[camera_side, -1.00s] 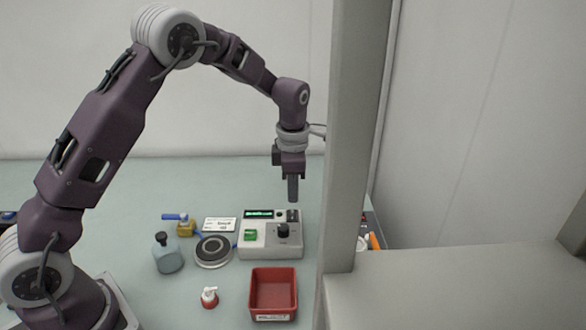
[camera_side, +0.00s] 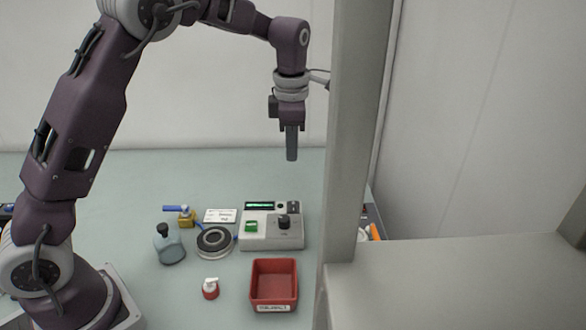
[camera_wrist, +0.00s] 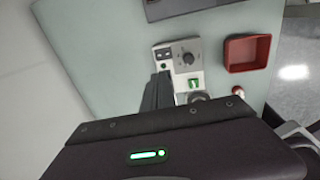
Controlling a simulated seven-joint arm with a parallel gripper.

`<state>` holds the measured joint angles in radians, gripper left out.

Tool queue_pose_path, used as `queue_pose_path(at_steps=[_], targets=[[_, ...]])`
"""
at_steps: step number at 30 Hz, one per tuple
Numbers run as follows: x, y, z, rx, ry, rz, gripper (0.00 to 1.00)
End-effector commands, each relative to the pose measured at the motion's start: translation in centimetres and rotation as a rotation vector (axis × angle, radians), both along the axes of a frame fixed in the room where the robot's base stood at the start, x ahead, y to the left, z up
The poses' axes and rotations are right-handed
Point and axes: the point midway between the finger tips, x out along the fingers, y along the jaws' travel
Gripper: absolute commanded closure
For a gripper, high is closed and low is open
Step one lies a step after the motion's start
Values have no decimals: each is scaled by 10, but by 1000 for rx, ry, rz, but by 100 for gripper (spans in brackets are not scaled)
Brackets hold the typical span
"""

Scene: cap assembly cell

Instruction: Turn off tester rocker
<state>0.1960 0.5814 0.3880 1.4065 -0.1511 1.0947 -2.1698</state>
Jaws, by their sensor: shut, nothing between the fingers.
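The tester (camera_side: 270,243) is a light grey box on the bench, with a display (camera_side: 260,206) showing green, a green switch (camera_side: 251,226) and a black knob (camera_side: 284,222). A small dark rocker-like part (camera_side: 293,207) sits at its back right corner; its position is too small to read. In the wrist view the tester (camera_wrist: 201,72) shows the knob (camera_wrist: 188,58) and green switch (camera_wrist: 194,84); my fingers hide part of it. My gripper (camera_side: 291,158) is shut and empty, pointing down, well above the tester's back edge and apart from it.
A red bin (camera_side: 274,306) stands in front of the tester. A round dark-topped pad (camera_side: 214,241), a grey bottle (camera_side: 169,246), a small red-and-white bottle (camera_side: 210,289) and a white card (camera_side: 220,215) lie to the left. A grey post (camera_side: 350,130) rises on the right.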

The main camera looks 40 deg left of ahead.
Motion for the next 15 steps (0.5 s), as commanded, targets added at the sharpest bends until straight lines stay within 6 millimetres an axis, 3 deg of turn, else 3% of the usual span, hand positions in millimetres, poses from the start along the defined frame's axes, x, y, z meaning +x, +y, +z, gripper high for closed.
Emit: queue_pose_path(at_steps=[8,15], targets=[[0,1,-9,-1,3,1,100],[4,5,-57,-1,6,1,100]])
